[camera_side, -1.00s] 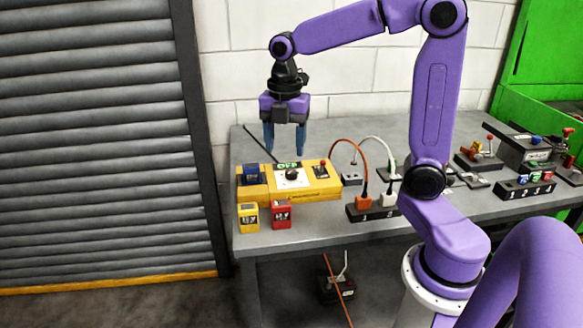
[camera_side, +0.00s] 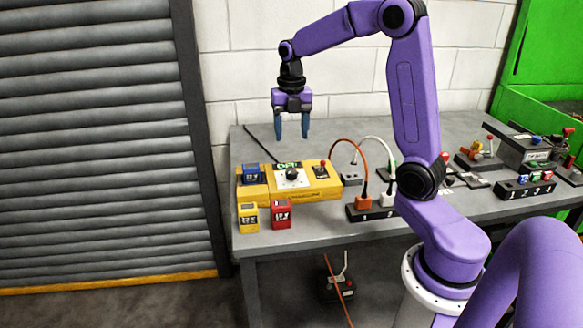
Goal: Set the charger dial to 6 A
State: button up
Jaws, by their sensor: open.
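The yellow charger (camera_side: 318,191) sits on the grey bench. Its black dial (camera_side: 292,175) is on a white plate on the top face, below a small green-lit display (camera_side: 287,165); the dial's marks are too small to read. A small red-tipped lever (camera_side: 322,165) stands on a black plate to the right of the dial. A blue battery (camera_side: 250,173) sits in the charger's left part. My gripper (camera_side: 292,136) points down, open and empty, above and behind the dial, apart from the charger.
A yellow battery (camera_side: 248,217) and a red battery (camera_side: 282,214) stand in front of the charger. A power strip (camera_side: 370,213) with an orange plug (camera_side: 364,202) and a white plug is to the right. More switch gear fills the bench's right side.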

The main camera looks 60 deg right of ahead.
aim_at(291, 171)
notch_tip(291, 171, down, 12)
jog(key=shift+r, duration=0.2)
jog(key=shift+c, duration=0.2)
jog(key=c, duration=1)
